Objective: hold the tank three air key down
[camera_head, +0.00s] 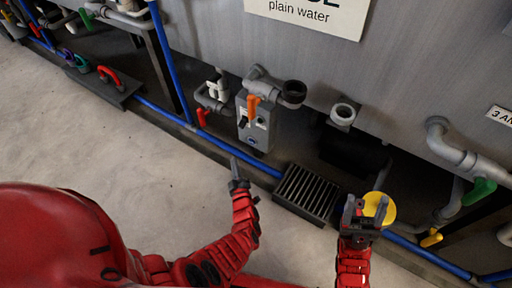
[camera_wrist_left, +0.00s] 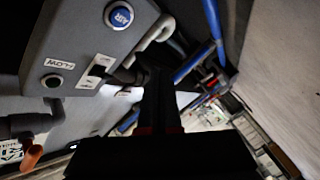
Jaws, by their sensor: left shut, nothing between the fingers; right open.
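A grey control box (camera_head: 258,128) hangs below the tank marked "plain water". Its round blue air key (camera_head: 252,141) is low on its face. In the left wrist view the blue key (camera_wrist_left: 119,15), lettered AIR, is at the top, with a black rocker switch (camera_wrist_left: 97,70) and a FLOW label below. I cannot tell from the box which tank it serves. My left gripper (camera_head: 234,164) is shut and empty, below and in front of the box, apart from the key. Its dark fingers also show in the left wrist view (camera_wrist_left: 158,85). My right gripper (camera_head: 360,208) is open, in front of a yellow disc.
A slatted black grate (camera_head: 308,192) lies on the floor between my grippers. A blue pipe (camera_head: 150,106) runs along the floor. An orange handle (camera_head: 252,106) is above the box's face; a red valve handle (camera_head: 202,117) is to its left.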

